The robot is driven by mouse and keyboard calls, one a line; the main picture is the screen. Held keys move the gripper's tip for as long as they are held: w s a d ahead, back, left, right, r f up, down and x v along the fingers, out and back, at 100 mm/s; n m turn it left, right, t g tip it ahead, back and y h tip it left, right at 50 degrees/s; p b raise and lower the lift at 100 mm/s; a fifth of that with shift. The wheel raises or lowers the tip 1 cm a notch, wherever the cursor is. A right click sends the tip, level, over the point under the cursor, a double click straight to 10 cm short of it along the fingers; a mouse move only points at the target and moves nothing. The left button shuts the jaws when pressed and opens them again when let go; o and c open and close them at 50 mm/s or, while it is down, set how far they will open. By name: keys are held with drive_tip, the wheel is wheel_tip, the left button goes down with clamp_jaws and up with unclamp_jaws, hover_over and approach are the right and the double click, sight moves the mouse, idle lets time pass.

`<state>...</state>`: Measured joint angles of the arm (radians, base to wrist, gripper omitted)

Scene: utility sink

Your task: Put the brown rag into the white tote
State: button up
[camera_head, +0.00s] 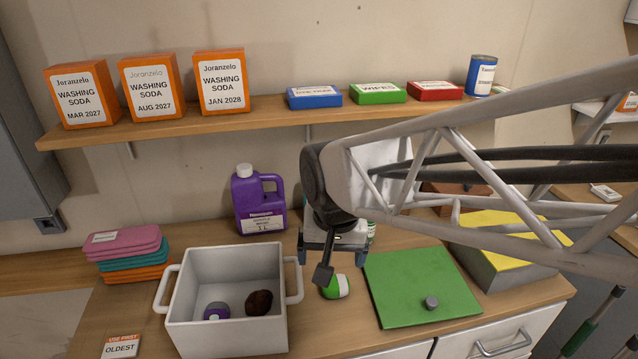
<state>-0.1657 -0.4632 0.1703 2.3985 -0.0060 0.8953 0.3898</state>
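The white tote (227,339) stands open on the counter, left of centre, with a handle on each side. A dark brown crumpled item (259,302) lies inside it at the right; I cannot tell surely whether it is the brown rag. A small purple and grey item (216,311) lies to its left. A reddish-brown item (455,189), partly hidden behind my arm, is at the back right of the counter; its kind is unclear. My gripper (332,262) points down just right of the tote, above a green and white item (336,287). Its finger opening is unclear.
A purple jug (259,202) stands behind the tote. Folded cloths (126,253) are stacked left. A green lid or board with a knob (421,286) and a grey bin with yellow contents (510,252) are right. A shelf (270,122) with boxes runs above.

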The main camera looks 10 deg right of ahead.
drive_tip(key=s+d+r+n+t, duration=0.1)
drive_tip(key=s+d+r+n, duration=0.1)
drive_tip(key=s+d, duration=0.4)
drive_tip(key=shift+s+d+r, duration=0.35)
drive_tip(key=shift+s, duration=0.9)
